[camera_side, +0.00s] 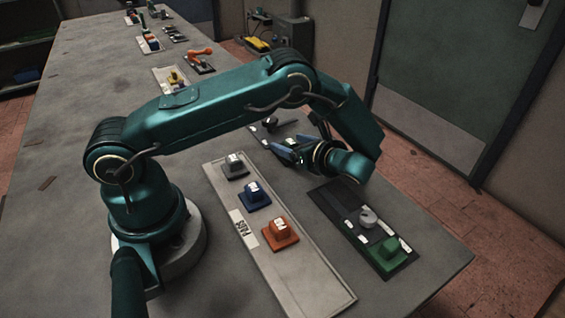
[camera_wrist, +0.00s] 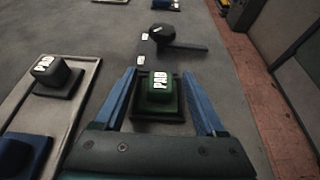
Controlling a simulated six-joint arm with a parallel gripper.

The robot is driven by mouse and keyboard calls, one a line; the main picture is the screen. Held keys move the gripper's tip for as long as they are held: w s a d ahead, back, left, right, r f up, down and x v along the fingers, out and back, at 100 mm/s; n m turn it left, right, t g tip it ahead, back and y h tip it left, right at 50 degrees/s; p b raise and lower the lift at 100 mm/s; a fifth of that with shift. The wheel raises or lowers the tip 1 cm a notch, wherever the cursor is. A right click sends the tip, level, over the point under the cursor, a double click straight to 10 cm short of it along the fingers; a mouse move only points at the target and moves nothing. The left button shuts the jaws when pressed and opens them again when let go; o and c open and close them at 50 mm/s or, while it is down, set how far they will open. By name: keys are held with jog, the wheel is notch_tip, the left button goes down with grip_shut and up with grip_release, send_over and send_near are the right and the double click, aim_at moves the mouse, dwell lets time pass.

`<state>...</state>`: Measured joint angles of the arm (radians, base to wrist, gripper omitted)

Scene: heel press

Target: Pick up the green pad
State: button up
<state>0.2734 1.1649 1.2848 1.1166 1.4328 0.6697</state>
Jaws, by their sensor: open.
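The green pad (camera_wrist: 158,88), a block with a white PAD label on top, sits on a dark square base in the wrist view. My gripper (camera_wrist: 159,72) is open, with one blue finger on each side of the pad. A gap shows between the pad and each finger. Whether the fingertips are down at the pad's height is unclear. In the side view my gripper (camera_side: 298,146) is low over the bench beyond the long tray, and it mostly hides the pad there.
The long pale tray (camera_side: 315,270) holds a grey pad (camera_side: 234,166), a blue pad (camera_side: 255,194) and an orange pad (camera_side: 280,232). A dark board (camera_side: 330,203) carries a pale knob (camera_side: 368,217) and another green block (camera_side: 388,250). A black knob (camera_wrist: 162,33) stands just beyond the pad.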

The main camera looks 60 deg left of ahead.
jog(key=shift+x, duration=1.25)
grip_shut()
jog(key=shift+r, duration=0.2)
